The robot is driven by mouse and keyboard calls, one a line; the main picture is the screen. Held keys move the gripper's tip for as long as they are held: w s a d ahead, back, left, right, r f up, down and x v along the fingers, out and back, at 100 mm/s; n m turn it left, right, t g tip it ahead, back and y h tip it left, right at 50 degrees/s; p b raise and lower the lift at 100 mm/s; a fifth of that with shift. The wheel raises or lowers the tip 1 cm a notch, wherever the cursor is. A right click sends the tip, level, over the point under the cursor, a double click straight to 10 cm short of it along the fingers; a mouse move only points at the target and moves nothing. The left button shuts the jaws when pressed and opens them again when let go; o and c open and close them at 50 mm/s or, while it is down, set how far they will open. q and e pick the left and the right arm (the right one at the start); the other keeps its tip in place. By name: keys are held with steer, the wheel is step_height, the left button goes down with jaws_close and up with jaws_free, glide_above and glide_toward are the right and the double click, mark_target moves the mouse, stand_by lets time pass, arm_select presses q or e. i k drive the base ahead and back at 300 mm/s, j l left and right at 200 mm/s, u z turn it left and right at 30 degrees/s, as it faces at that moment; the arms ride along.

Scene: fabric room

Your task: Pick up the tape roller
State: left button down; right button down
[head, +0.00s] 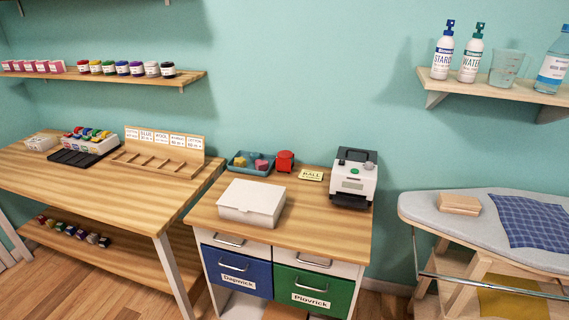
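A small red object (285,161) stands at the back of the wooden-topped cabinet (310,228), just right of a blue tray. It may be the tape roller, but it is too small to tell for sure. No other thing in the head view is clearly a tape roller. Neither of my grippers is in view.
The blue tray (237,168) holds small coloured pieces. A white box (251,203), a yellow label card (311,174) and a white-and-black machine (354,178) share the cabinet top. A long wooden table (100,195) stands left, an ironing board (440,217) right. The cabinet's front right top is clear.

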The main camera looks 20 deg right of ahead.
mark_target(286, 161)
steer(key=i+j+z, duration=0.2)
steer(key=i, duration=0.2)
steer(key=i+j+z, duration=0.25)
steer(key=i+j, duration=0.05)
steer(key=i, duration=0.1)
